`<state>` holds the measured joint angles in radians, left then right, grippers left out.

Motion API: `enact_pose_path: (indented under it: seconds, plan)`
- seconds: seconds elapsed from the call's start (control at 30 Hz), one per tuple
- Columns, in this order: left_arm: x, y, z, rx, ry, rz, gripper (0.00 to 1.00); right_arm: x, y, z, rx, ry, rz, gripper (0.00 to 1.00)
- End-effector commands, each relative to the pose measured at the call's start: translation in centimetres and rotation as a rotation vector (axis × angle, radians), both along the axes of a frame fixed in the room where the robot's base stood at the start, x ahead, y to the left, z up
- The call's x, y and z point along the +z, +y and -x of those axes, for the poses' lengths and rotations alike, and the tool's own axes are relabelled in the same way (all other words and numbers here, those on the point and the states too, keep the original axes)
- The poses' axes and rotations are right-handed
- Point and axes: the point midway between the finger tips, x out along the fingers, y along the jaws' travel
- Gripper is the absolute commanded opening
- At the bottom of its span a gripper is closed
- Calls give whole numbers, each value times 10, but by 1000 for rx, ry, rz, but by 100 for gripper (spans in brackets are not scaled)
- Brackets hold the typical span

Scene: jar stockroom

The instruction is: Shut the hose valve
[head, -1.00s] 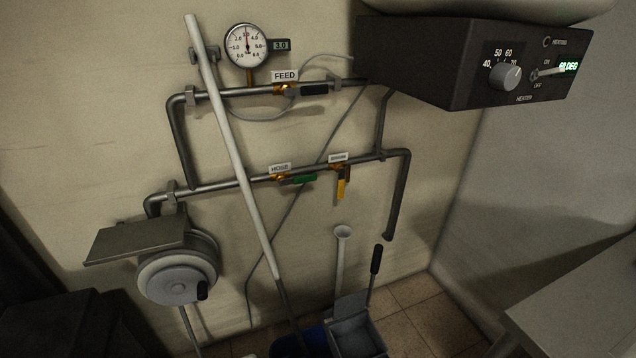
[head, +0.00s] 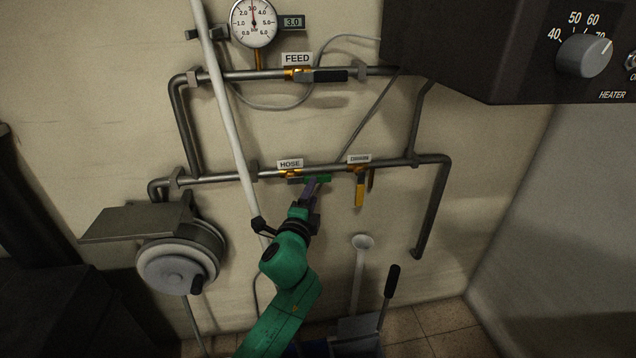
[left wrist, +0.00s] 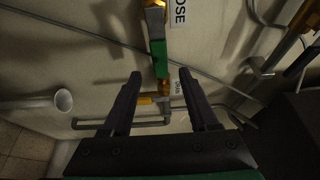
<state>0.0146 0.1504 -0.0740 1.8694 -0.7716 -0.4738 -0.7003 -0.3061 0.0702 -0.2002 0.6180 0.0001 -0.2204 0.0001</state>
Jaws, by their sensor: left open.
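The hose valve's green handle (head: 318,179) lies along the lower pipe, just right of the HOSE label (head: 290,164). My left gripper (head: 314,188) is at the handle, its fingers hiding part of it from the head. In the left wrist view the gripper (left wrist: 160,74) is open. The green handle (left wrist: 159,58) shows between and beyond the fingertips, running roughly lengthwise between them. I cannot tell whether a finger touches it. The orange valve body (left wrist: 155,12) is farther up. My right gripper is not in view.
A yellow lever (head: 360,190) hangs down on the same pipe to the right. The feed valve's black handle (head: 324,76) lies along the upper pipe. A long white pole (head: 228,110) crosses the pipes at left. A heater box (head: 480,50) juts out upper right.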

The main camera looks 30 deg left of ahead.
Motion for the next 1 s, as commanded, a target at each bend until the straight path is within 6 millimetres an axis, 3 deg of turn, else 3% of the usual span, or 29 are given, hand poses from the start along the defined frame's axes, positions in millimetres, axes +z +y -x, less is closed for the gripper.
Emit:
enact_pose_path:
  seconds: [0.1,0.2,0.53,0.7,1.0]
  plan:
    - [1,7,-27,1,-1,1,60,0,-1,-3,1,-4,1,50]
    - [0,11,-42,0,-1,1,60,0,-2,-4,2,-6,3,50]
    - [-1,12,-49,-1,0,2,60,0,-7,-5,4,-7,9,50]
    - [-1,12,-49,-1,0,2,0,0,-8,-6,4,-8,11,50]
    - [-1,12,-49,-1,0,2,0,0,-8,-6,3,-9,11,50]
